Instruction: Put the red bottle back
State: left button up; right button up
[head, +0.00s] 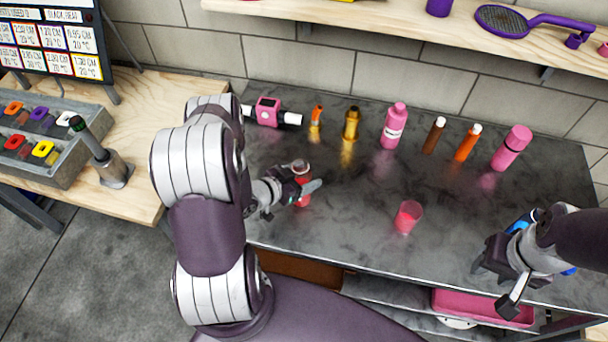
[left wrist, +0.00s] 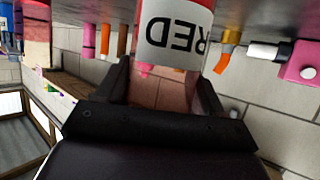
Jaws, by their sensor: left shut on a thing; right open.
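The red bottle (head: 303,198) is mostly hidden by my left gripper (head: 303,186) in the head view, above the left part of the dark counter. In the left wrist view the bottle (left wrist: 172,35) shows a white label reading "RED", upside down, between the two fingers. My left gripper is shut on it. I cannot tell whether the bottle touches the counter. My right gripper (head: 496,286) is open and empty at the counter's right front edge.
A pink cup (head: 408,217) stands mid-counter. Along the back are a pink device (head: 267,112), small orange (head: 316,118) and gold (head: 351,124) bottles, a pink bottle (head: 393,128) and several others. A wooden shelf (head: 400,22) hangs above. Something blue (head: 522,221) is beside my right gripper.

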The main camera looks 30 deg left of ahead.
pick_arm(q)
jog(key=shift+f, duration=0.15)
jog(key=o, duration=1.3)
jog(key=shift+c, duration=0.2)
jog(key=shift+r, duration=0.3)
jog(key=b+v, duration=0.1)
jog(key=v, duration=1.1)
jog(key=shift+b, duration=0.35)
